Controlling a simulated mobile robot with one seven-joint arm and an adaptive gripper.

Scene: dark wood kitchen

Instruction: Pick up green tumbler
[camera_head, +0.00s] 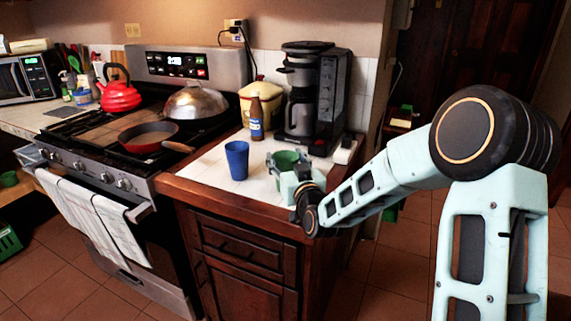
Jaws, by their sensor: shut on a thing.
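The green tumbler (287,159) stands on the white countertop, near its right front corner. My gripper (283,168) is around the tumbler and shut on it. The fingers and wrist hide the lower part of the tumbler, so I cannot tell whether its base touches the counter. My arm reaches in from the right side of the camera_head view.
A blue cup (237,160) stands just left of my gripper. A brown bottle (257,119) and a coffee maker (309,95) are behind. The stove (85,160) with a pan (148,137) is at left. Some white counter (205,167) is bare left of the blue cup.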

